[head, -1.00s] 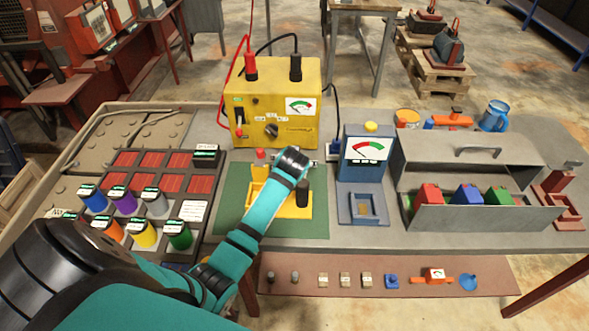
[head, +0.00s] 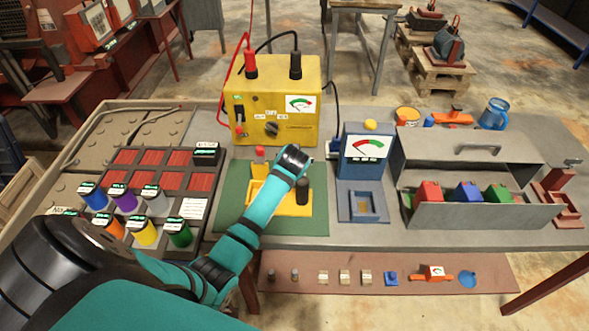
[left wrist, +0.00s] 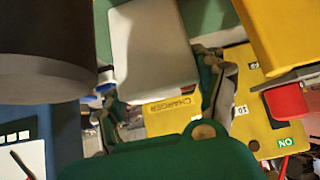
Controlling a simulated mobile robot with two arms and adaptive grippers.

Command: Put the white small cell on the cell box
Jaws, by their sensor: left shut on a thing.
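The white small cell (left wrist: 152,50) is in the left wrist view, between the fingers of my left gripper (left wrist: 158,82), which is shut on it. In the head view my left arm reaches over the green mat to the yellow cradle (head: 262,192); its wrist hides the gripper and the cell. I cannot tell whether the cell touches the cradle. The grey cell box (head: 485,216) stands at the right of the table with red (head: 428,192), blue (head: 467,193) and green (head: 498,195) cells along its front. My right gripper is not in view.
The yellow charger (head: 300,128) stands behind the cradle. A black post (head: 303,188) and a red-topped post (head: 260,158) flank it. The blue meter stand (head: 364,165) is between mat and box. Coloured cylinders stand on the rack (head: 125,180) at left.

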